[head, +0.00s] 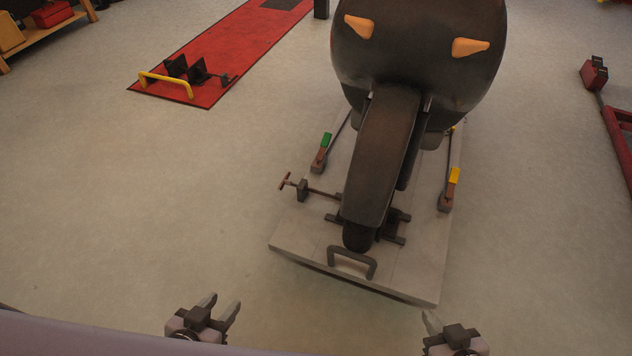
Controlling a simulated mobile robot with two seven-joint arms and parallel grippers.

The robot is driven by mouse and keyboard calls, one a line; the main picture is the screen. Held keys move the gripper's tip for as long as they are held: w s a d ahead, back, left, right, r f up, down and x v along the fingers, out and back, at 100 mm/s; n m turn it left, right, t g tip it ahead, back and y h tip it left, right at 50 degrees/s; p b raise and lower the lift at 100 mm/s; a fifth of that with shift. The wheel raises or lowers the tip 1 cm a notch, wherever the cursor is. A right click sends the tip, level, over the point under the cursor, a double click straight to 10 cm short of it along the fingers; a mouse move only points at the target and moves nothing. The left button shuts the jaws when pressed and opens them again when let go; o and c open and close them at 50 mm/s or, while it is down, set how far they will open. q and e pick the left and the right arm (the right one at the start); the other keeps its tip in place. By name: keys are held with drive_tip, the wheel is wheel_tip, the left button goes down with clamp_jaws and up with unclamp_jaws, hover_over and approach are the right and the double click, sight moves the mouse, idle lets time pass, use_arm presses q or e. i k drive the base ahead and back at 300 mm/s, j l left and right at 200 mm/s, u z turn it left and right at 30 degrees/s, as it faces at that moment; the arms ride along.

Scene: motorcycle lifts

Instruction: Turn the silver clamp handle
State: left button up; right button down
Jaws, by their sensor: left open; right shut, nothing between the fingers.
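A grey motorcycle lift (412,272) stands ahead with a dark motorcycle (385,150) on it. At its near end is a wheel clamp (394,226) around the front tyre. A clamp screw with a T-shaped handle (286,182) sticks out past the lift's left edge; the handle looks reddish-brown here, and I cannot make out silver on it. My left gripper (222,301) is open and empty at the bottom, below and left of the clamp handle and well apart from it. My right gripper (431,318) is shut and empty at the bottom right, near the lift's front corner.
A grey loop handle (352,257) stands at the lift's near edge. Straps with green (326,140) and yellow (454,176) grips flank the motorcycle. A red lift (216,58) with a yellow bar (166,82) lies back left. The floor left of the clamp handle is clear.

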sight(284, 182)
drive_tip(key=z, duration=2.55)
drive_tip(key=k+j+z, duration=0.15)
drive_tip(key=j, duration=0.15)
drive_tip(key=k+j+z, duration=0.15)
drive_tip(key=j, duration=0.15)
drive_tip(key=k+j, duration=0.25)
drive_tip(key=j, duration=0.15)
drive_tip(key=k+j, duration=0.2)
drive_tip(key=j, duration=0.2)
drive_tip(key=k+j, duration=0.25)
drive_tip(key=j, duration=0.15)
drive_tip(key=k+j, duration=0.25)
drive_tip(key=j, duration=0.2)
drive_tip(key=k+j, duration=0.2)
drive_tip(key=j, duration=0.2)
drive_tip(key=k+j, duration=0.25)
drive_tip(key=j, duration=0.15)
drive_tip(key=k+j, duration=0.25)
drive_tip(key=j, duration=0.15)
drive_tip(key=k+j, duration=0.2)
drive_tip(key=j, duration=0.2)
